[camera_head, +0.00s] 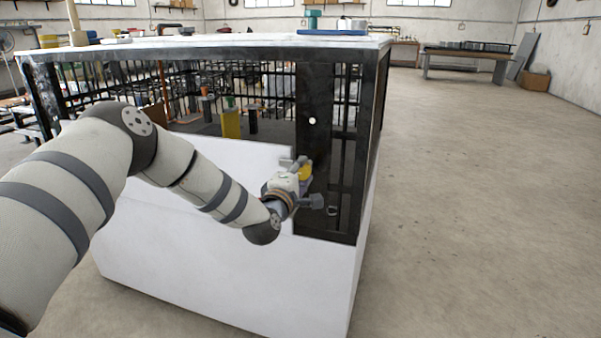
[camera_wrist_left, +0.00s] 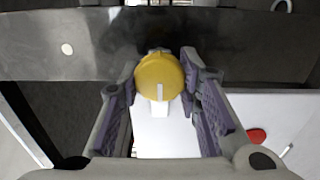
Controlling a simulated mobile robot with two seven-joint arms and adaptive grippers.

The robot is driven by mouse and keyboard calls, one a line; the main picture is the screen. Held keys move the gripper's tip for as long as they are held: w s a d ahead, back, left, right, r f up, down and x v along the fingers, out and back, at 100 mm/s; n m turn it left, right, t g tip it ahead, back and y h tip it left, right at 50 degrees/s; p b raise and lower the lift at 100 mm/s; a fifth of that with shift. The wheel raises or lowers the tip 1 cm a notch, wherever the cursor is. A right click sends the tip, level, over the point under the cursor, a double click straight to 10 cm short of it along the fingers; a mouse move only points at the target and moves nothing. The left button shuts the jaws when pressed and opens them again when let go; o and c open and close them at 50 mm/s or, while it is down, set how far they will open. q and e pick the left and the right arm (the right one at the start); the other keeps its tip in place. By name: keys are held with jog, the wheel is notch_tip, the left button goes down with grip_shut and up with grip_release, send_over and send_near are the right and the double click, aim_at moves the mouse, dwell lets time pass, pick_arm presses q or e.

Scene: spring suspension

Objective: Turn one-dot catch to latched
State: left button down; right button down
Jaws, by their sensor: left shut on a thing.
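A yellow round catch knob (camera_wrist_left: 157,72) with a white pointer mark towards the bottom of the picture sits at the dark metal post in the left wrist view. One white dot (camera_wrist_left: 67,49) is on that post, left of the knob; the dot also shows in the head view (camera_head: 312,120). My left gripper (camera_wrist_left: 160,78) has a finger on each side of the knob and is shut on it. In the head view the knob (camera_head: 306,172) is partly hidden by my left gripper (camera_head: 302,177). My right gripper is in neither view.
A white-panelled cage (camera_head: 220,262) with dark bars stands before me, its pale top (camera_head: 230,43) carrying several items. A small ring (camera_head: 332,209) hangs right of my gripper. A red spot (camera_wrist_left: 256,136) lies low right in the wrist view. Floor on the right is clear.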

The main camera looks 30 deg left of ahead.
pick_arm(q)
jog(key=c, duration=1.2)
grip_release()
jog(key=shift+d, duration=0.1)
jog(key=shift+o, duration=0.2)
jog(key=v, duration=1.2)
